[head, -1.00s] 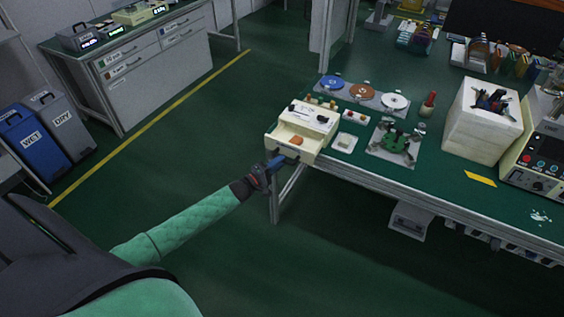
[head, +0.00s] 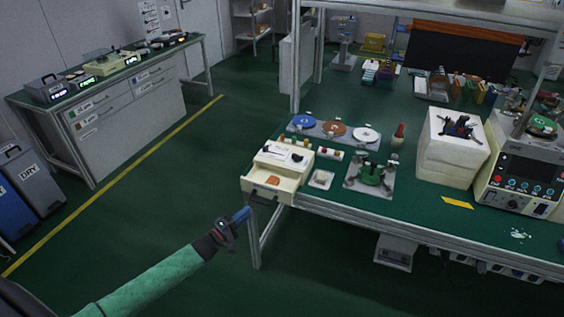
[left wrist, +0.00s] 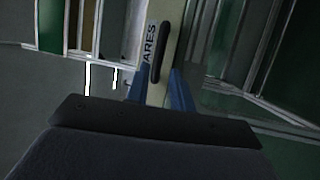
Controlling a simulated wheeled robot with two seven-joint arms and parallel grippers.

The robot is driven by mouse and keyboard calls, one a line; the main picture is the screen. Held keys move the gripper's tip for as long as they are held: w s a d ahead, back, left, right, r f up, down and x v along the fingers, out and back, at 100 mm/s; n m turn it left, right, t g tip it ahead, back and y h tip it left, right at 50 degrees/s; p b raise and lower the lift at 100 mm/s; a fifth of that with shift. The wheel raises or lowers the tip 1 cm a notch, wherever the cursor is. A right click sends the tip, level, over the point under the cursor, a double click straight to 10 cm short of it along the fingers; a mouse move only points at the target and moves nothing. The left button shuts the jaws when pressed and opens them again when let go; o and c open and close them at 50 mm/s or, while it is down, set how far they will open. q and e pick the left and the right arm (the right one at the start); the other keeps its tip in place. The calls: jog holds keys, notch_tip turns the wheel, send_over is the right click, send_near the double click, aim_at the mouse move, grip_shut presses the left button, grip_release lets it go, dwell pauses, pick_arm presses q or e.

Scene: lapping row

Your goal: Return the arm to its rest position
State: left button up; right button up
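My left arm comes in from the lower left in the head view. Its gripper (head: 242,214), with blue fingers, hangs in free air in front of the bench, just below and left of the small cream drawer unit (head: 284,162). The drawer (head: 262,192) stands pulled out, with an orange piece (head: 272,181) inside. In the left wrist view the fingers (left wrist: 157,85) are apart, with the drawer front (left wrist: 165,30), its dark handle and a partly visible label beyond them. Nothing shows held between them. My right gripper is not in view.
The green-topped bench (head: 420,212) holds colored discs, a green fixture (head: 371,173), a white block (head: 450,150) and a control unit (head: 522,170). Blue and grey bins (head: 38,187) and a drawer cabinet (head: 130,115) stand left. The floor between is clear.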

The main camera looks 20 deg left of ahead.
pick_arm(q)
jog(key=s+a+f+m+g+y, duration=0.3)
jog(key=f+m+g+y, duration=0.3)
jog(key=f, duration=0.4)
jog(key=s+a+f+m+g+y, duration=0.2)
jog(key=f+m+g+y, duration=0.1)
jog(key=f+m, duration=0.65)
jog(key=s+d+f+g, duration=0.2)
jog(key=s+d+f, duration=0.4)
jog(key=s, duration=0.5)
jog(key=s+d+f+n+g, duration=0.1)
jog(key=s+d+f+g, duration=0.2)
jog(key=s+d+f, duration=0.4)
jog(key=s+d+f+g+h, duration=0.1)
jog(key=s+d+f, duration=0.5)
jog(key=s+d, duration=0.6)
jog(key=s+g, duration=0.1)
jog(key=s, duration=0.4)
jog(key=shift+f+g, duration=0.3)
jog(key=shift+f, duration=0.05)
